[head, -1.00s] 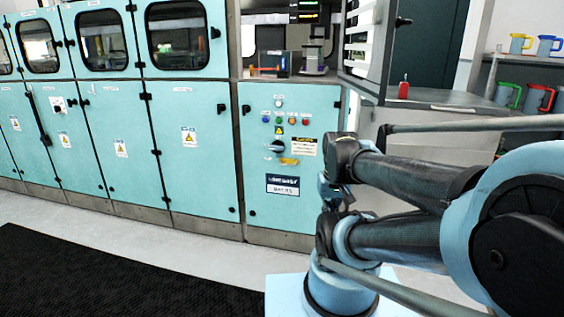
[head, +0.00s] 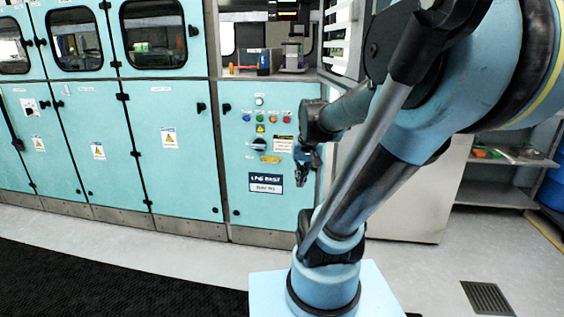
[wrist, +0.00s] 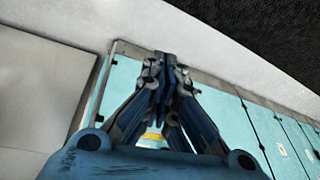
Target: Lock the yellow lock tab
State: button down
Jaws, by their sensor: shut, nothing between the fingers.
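The yellow lock tab (head: 270,159) is a small flat piece on the teal control panel (head: 240,190), just below a black rotary knob (head: 258,144). My gripper (head: 307,184) is in front of the panel's right side, to the right of the tab and slightly lower, apart from it in the picture. In the wrist view my gripper (wrist: 163,62) has its fingers together with nothing between them. A bit of yellow (wrist: 152,137) shows behind the fingers there, mostly hidden; I cannot tell whether it is the tab.
Colored buttons (head: 260,117) sit above the knob. A dark label plate (head: 266,183) is below the tab. Teal cabinets (head: 165,150) line the wall at left. A grey shelf unit (head: 505,175) stands at right. Pale floor lies clear before the panel.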

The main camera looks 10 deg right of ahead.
jog(key=w+d+r+m+t+y, duration=0.1)
jog(key=w+d+r+m, duration=0.1)
jog(key=w, duration=1.9)
jog(key=w+d+f+m+t, duration=0.1)
jog(key=w+d+f, duration=0.1)
jog(key=w, duration=0.7)
jog(key=w+d+f+m+t, duration=0.1)
jog(key=w+f, duration=0.3)
jog(key=w, duration=0.5)
jog(key=shift+d+f+y, duration=0.3)
jog(key=shift+d+f, duration=0.05)
jog(key=shift+d, duration=0.05)
jog(key=x, duration=1)
jog(key=shift+w, duration=0.1)
jog(key=a, duration=0.1)
jog(key=w+a, duration=0.1)
jog(key=shift+w+a+f, duration=0.2)
jog(key=shift+a, duration=0.15)
jog(key=shift+w+a, duration=0.2)
jog(key=shift+a, duration=0.15)
